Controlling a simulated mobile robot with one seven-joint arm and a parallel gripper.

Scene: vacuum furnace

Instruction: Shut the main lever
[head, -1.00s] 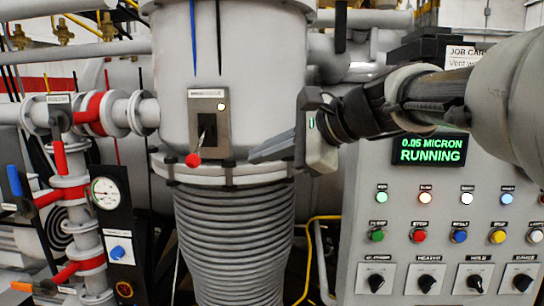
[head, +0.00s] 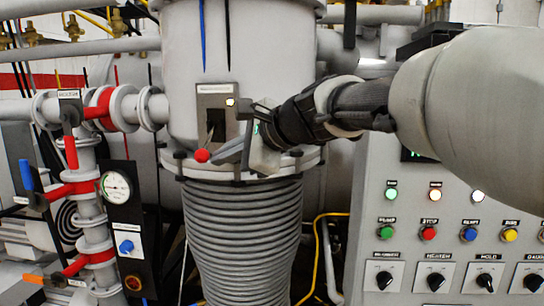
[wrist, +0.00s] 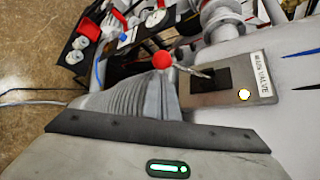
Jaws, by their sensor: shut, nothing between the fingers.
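The main lever is a thin metal rod with a red ball knob (head: 202,155), sticking outward and down from a dark slot in the main valve plate (head: 230,132). A lit lamp is on the plate. In the wrist view the knob (wrist: 162,60) stands ahead of my gripper, and the plate (wrist: 215,97) reads "MAIN VALVE". My gripper (head: 220,157) is shut and empty, its fingertips just right of the knob in the head view. I cannot tell if they touch it. In the wrist view its dark edge (wrist: 150,130) crosses the lower part.
The white chamber (head: 270,60) rises behind the plate, with ribbed bellows (head: 243,240) below its flange. Pipes and smaller valves with red handles (head: 70,152) and a gauge (head: 116,187) stand at left. A control panel (head: 455,250) with buttons and knobs fills the right.

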